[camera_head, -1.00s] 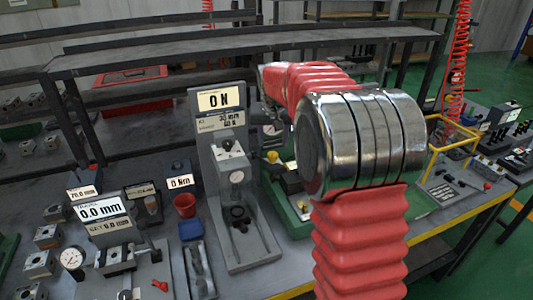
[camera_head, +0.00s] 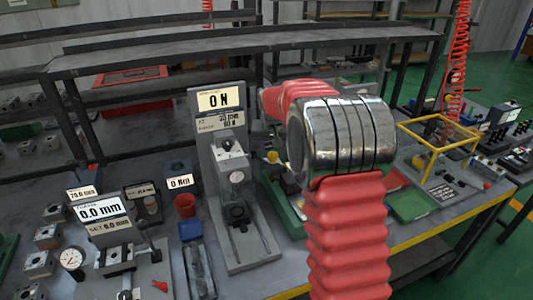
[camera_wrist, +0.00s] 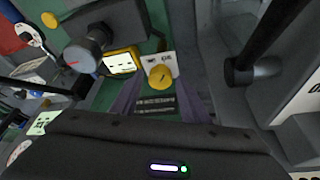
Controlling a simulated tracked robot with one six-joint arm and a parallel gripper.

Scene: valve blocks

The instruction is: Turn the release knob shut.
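A round yellow knob (camera_wrist: 160,76) with a dark slot mark sits on the green unit in the wrist view, beside a small label. A black knob with a red mark (camera_wrist: 82,57) is to its left; I cannot tell for sure which is the release knob. In the head view a yellow knob (camera_head: 272,156) shows on the green unit (camera_head: 281,203), partly behind my arm. My gripper (camera_wrist: 162,83) has two dark purplish fingers apart, one on each side of the yellow knob in the picture. Contact cannot be told. The head view hides the gripper behind my arm.
A grey test stand (camera_head: 222,150) reading 0 N stands close left of the green unit. In the wrist view a black bar (camera_wrist: 262,50) rises at right and a yellow-framed display (camera_wrist: 120,63) sits left. A yellow frame (camera_head: 437,140) stands on the bench at right.

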